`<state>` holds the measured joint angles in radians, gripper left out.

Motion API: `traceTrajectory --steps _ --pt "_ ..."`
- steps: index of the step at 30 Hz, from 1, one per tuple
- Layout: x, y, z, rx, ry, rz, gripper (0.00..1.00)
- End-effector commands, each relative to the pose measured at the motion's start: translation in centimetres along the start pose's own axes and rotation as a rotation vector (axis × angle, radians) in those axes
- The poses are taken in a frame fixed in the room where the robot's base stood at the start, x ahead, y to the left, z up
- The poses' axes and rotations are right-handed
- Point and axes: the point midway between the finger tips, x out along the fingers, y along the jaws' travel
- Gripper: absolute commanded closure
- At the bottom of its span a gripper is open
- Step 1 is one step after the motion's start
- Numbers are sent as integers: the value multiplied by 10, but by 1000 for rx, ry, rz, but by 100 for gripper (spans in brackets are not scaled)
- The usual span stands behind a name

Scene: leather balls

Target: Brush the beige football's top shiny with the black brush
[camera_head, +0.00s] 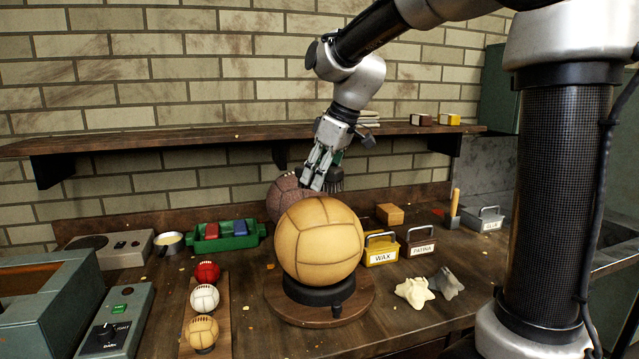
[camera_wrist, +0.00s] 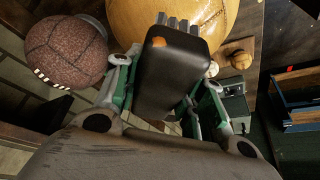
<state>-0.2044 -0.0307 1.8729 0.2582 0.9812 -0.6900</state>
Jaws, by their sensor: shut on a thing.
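The beige football (camera_head: 318,240) sits on a black ring on a round wooden stand (camera_head: 358,308) mid-bench. Its panels look smooth and yellowish, with dark seams. My gripper (camera_head: 322,176) is just behind and above the ball's top, pointing down. It is shut on the black brush (camera_head: 335,178), which is mostly hidden by the fingers in the head view. In the wrist view the brush (camera_wrist: 172,75) lies between the green-edged fingers, with an orange spot and grey bristles at its far end. The bristles overlap the football (camera_wrist: 215,14) in the picture; I cannot tell whether they touch.
A dark brown ball (camera_head: 284,197) stands behind the football. The wax tin (camera_head: 381,250), patina tin (camera_head: 420,249) and crumpled cloths (camera_head: 414,291) lie to the right. A rack of small balls (camera_head: 204,298) and a green tray (camera_head: 222,240) are left. A shelf (camera_head: 230,138) runs behind.

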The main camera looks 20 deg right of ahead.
Motion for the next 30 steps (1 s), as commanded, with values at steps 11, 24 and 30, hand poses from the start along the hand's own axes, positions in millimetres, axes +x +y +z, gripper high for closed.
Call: traceTrajectory --steps 11,24,30 --pt "-32 0 -14 -1 3 2 80" --pt "-41 0 -17 0 2 1 80" --pt "-40 0 -17 0 1 1 80"
